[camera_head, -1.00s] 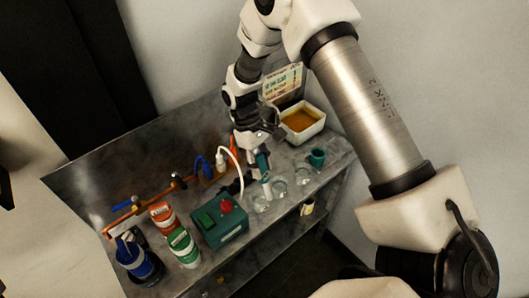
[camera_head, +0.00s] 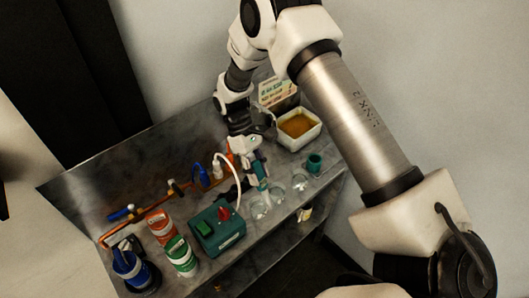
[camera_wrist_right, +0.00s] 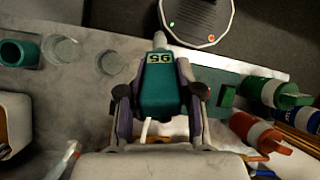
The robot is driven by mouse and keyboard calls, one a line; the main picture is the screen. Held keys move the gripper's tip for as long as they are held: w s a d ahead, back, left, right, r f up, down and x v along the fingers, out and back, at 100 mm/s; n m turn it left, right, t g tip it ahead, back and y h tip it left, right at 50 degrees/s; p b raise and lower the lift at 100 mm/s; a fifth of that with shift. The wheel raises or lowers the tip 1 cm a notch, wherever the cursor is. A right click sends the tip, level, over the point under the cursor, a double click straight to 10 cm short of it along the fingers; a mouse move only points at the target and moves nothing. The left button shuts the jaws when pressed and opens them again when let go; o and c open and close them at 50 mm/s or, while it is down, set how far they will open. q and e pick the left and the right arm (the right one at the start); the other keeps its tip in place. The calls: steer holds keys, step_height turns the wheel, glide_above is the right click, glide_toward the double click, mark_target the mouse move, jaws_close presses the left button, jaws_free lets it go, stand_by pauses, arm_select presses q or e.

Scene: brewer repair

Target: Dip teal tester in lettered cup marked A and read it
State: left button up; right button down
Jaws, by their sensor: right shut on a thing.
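My right gripper (camera_head: 248,148) is shut on the teal tester (camera_head: 259,168), whose pale tip points down among the glass cups. In the right wrist view, the gripper (camera_wrist_right: 158,105) grips the sides of the teal tester (camera_wrist_right: 160,88). Clear glass cups stand near the front edge: one at the left (camera_head: 260,209), one in the middle (camera_head: 279,191), one at the right (camera_head: 300,183). Their letters are not legible. I cannot tell whether the tip is inside a cup or above it. My left gripper is not in view.
A green box with a red knob (camera_head: 217,228) stands left of the cups, with a white hose arching nearby. Red (camera_head: 160,226), green (camera_head: 181,256) and blue (camera_head: 133,268) containers stand farther left. A small teal cup (camera_head: 315,162) and a white basin of amber liquid (camera_head: 298,124) are right.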

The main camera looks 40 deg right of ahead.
steer(key=shift+t, duration=1.8)
steer(key=t+b, duration=0.2)
steer(key=b, duration=0.1)
steer(key=shift+s+f, duration=0.15)
steer(key=shift+f, duration=0.1)
steer(key=shift+r+t, duration=0.2)
steer(key=shift+t, duration=0.1)
steer(key=shift+r, duration=0.1)
steer(key=shift+w, duration=0.25)
